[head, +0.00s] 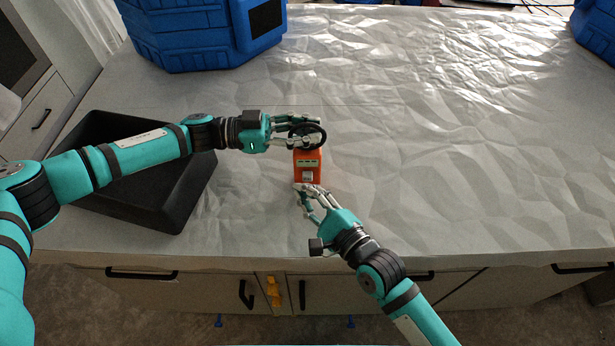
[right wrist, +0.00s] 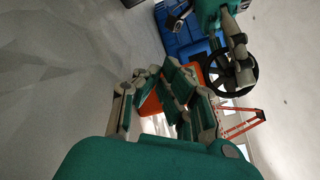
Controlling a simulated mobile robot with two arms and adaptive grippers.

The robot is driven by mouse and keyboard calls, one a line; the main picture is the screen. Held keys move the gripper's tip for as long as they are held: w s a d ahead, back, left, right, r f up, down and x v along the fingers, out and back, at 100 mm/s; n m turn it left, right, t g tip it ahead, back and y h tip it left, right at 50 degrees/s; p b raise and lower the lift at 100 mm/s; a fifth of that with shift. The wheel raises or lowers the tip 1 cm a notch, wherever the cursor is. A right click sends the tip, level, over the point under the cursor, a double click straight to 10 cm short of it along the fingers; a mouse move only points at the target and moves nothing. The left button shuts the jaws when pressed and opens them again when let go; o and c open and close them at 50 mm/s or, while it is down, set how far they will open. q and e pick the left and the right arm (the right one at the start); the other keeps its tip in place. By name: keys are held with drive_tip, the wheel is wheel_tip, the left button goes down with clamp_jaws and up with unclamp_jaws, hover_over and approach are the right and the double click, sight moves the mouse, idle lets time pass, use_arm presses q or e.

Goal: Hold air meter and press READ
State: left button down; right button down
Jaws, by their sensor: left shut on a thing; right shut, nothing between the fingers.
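The air meter (head: 308,168) is an orange handheld box with a small display and a light label on its face and a black ring at its far end. It is over the grey covered table. My left gripper (head: 310,134) is shut on the meter at its ring end. My right gripper (head: 305,190) is shut and empty, with its fingertips at the near end of the meter, close to or touching its face. In the right wrist view the orange body (right wrist: 150,104) shows partly behind my right fingers (right wrist: 165,85), and the READ button cannot be made out.
A black open tray (head: 140,205) lies on the left of the table under my left arm. A blue case (head: 205,35) stands at the back left, another blue case (head: 597,25) at the back right. The right side of the crumpled table cover (head: 450,130) is clear.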

drive_tip(key=shift+w, duration=0.1)
idle(0.3)
drive_tip(key=shift+w, duration=0.35)
drive_tip(key=shift+w, duration=0.5)
idle(0.7)
drive_tip(key=shift+s, duration=0.95)
drive_tip(key=shift+s, duration=2.55)
